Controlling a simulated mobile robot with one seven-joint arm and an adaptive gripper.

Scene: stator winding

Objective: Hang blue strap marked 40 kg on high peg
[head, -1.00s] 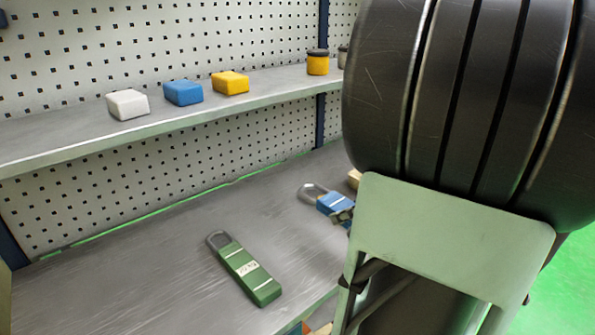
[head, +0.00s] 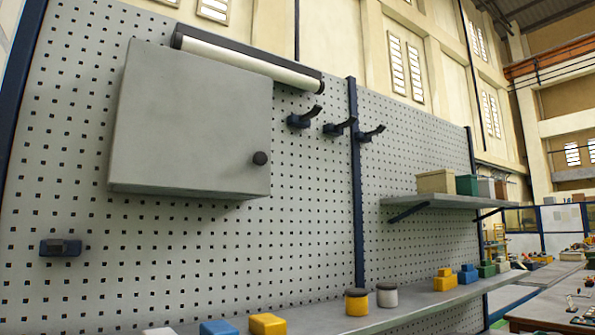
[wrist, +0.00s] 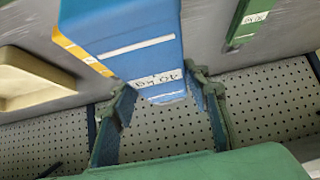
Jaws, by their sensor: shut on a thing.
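The blue strap (wrist: 125,40) fills the top middle of the wrist view. Its white label is upside down and seems to read 40 kg. My gripper (wrist: 158,95) is shut on it, one finger on each side near the label. The strap's far end is cut off. In the head view, three dark pegs stick out high on the pegboard: a left one (head: 304,117), a middle one (head: 340,127) and a right one (head: 370,134). All look empty. A lower dark peg (head: 60,247) is at the left. My gripper is not in the head view.
A grey cabinet (head: 190,125) and lamp (head: 250,64) are left of the high pegs. A shelf (head: 450,201) with boxes is at their right. The wrist view shows a green strap (wrist: 247,18), a yellow strip (wrist: 80,50) and a beige tray (wrist: 30,80).

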